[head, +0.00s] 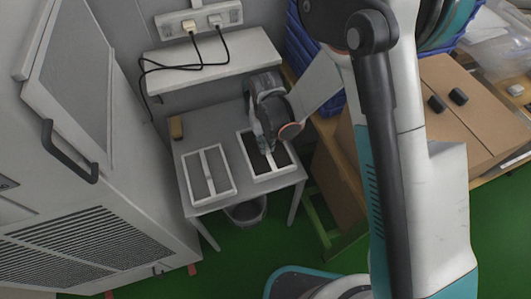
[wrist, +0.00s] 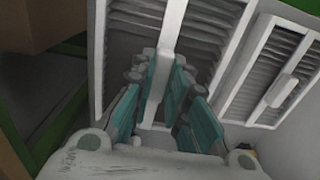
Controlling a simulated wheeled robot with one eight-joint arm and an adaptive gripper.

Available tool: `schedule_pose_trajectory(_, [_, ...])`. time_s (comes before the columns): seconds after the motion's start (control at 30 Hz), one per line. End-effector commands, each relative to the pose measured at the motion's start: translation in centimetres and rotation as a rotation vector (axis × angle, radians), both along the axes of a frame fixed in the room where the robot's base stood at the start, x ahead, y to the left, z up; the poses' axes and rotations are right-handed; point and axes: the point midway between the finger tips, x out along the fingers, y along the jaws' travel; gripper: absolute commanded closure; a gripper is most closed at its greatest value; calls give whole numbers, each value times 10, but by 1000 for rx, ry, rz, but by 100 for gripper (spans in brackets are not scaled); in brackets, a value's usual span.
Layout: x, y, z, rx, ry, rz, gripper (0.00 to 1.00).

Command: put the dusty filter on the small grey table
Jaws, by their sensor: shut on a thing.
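The dusty filter (head: 286,165), a white frame with a dark inside and a middle bar, is at the right of the small grey table (head: 213,122). My gripper (head: 265,148) reaches down over it and is shut on its middle bar. In the wrist view my gripper's teal fingers (wrist: 158,88) sit around the bar of the dusty filter (wrist: 125,50). I cannot tell whether the filter rests on the table or is just above it. A second, lighter grey filter (head: 194,177) lies at its left on the table; it also shows in the wrist view (wrist: 254,70).
A shelf (head: 215,62) with a black cable is behind. A white cabinet (head: 95,130) stands left, cardboard boxes (head: 470,110) right. A bin (head: 246,210) is below the table's front edge.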

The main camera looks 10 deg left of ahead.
Motion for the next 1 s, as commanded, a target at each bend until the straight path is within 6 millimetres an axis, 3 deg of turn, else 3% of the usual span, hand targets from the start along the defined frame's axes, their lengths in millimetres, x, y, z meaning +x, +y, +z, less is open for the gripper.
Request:
schedule_pose_trajectory(0.17, [0, 0, -10, 0, 0, 0, 100])
schedule_pose_trajectory(0.43, [0, 0, -47, 0, 0, 0, 100])
schedule_pose_trajectory(0.83, [0, 0, -50, 0, 0, 0, 100])
schedule_pose_trajectory(0.87, [0, 0, -50, 0, 0, 0, 83])
schedule_pose_trajectory(0.9, [0, 0, -50, 0, 0, 0, 74])
schedule_pose_trajectory(0.93, [0, 0, -50, 0, 0, 0, 67])
schedule_pose_trajectory(1.0, [0, 0, -50, 0, 0, 0, 65])
